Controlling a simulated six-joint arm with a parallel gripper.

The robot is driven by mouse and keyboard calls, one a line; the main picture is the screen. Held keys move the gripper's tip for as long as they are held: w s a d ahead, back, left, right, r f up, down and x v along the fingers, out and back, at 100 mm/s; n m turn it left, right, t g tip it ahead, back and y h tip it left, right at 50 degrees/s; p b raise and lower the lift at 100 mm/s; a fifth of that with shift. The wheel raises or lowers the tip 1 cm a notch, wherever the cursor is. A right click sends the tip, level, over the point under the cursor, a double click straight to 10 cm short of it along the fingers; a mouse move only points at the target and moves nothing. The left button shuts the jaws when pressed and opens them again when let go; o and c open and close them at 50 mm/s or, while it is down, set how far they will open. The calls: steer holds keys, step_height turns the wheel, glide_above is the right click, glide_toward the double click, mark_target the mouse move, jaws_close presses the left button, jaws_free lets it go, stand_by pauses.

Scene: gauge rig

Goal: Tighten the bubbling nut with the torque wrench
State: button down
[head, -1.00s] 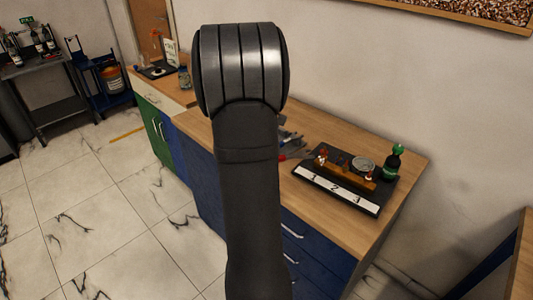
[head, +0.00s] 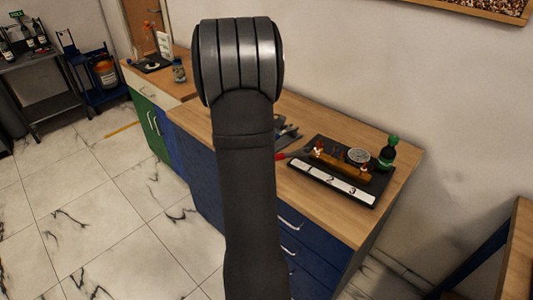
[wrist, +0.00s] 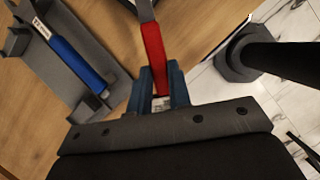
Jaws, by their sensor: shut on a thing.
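My gripper (wrist: 160,75) is shut on the red handle of a wrench (wrist: 153,50) in the wrist view. The wrench's metal shaft runs out past the top edge, so its head is hidden there. In the head view, the red handle (head: 281,156) shows just right of my arm, with its thin shaft pointing toward the rig's left end; my gripper is hidden. The black rig (head: 318,178) carries a copper-coloured pipe (head: 343,169) with fittings above white labels 1, 2 and 3. The nuts are too small to make out, and no bubbles can be seen.
A grey holder (wrist: 62,75) with a blue-handled tool (wrist: 75,58) lies left in the wrist view. A round gauge (head: 358,156) stands behind the pipe, and a dark green-capped bottle (head: 387,155) stands at the rig's right end. The wooden bench front (head: 315,215) is clear.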

steer(key=shift+w+d, duration=0.15)
steer(key=shift+d, duration=0.4)
steer(key=shift+w+d, duration=0.15)
steer(key=shift+d, duration=0.4)
steer(key=shift+w+d, duration=0.2)
steer(key=shift+d, duration=0.8)
stand_by(0.8)
steer(key=c, duration=1.9)
jaws_free()
jaws_close()
steer(key=shift+w, duration=0.15)
